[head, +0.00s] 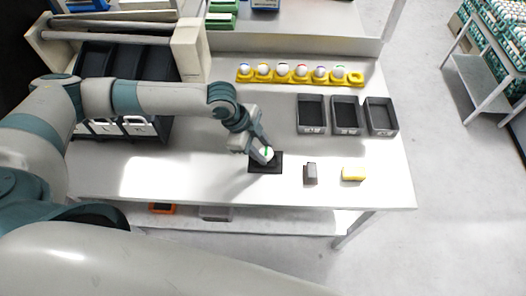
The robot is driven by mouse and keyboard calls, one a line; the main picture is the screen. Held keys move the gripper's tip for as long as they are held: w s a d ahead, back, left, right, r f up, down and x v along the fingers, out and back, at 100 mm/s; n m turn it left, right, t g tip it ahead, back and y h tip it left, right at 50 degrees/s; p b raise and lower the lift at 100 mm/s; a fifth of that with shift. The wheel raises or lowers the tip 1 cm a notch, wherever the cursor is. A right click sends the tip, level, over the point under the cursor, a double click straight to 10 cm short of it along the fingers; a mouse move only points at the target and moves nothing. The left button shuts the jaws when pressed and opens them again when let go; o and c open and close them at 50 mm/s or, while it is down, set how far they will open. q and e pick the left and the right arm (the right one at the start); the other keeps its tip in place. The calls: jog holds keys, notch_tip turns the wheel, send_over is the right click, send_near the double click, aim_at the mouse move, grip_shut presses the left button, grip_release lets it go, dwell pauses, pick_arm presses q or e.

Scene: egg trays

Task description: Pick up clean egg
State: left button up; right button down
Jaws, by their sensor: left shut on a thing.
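My left gripper (262,156) is low over a dark square mat (262,168) near the front of the table. It is shut on a white egg (268,153) with a green mark. Whether the egg touches the mat cannot be told. Several more white eggs with coloured marks, one of them a white egg (338,72) at the right, sit in a yellow egg tray (356,78) at the back of the table. The tray's right end cup looks empty. My right gripper is not in view.
Three dark open bins (345,131) stand at the right of the table. A rack with dark bins (160,62) fills the left. The table's middle is clear.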

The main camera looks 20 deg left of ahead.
aim_at(266, 151)
pick_arm(q)
jog(key=shift+r, duration=0.4)
jog(key=shift+s+r+b, duration=0.25)
jog(key=shift+r+b, duration=0.65)
jog(key=shift+r, duration=0.3)
jog(key=s+d+r+b, duration=0.1)
jog(key=s+r+b, duration=0.1)
jog(key=s+r, duration=0.5)
jog(key=shift+s+d, duration=0.35)
jog(key=shift+s, duration=1.75)
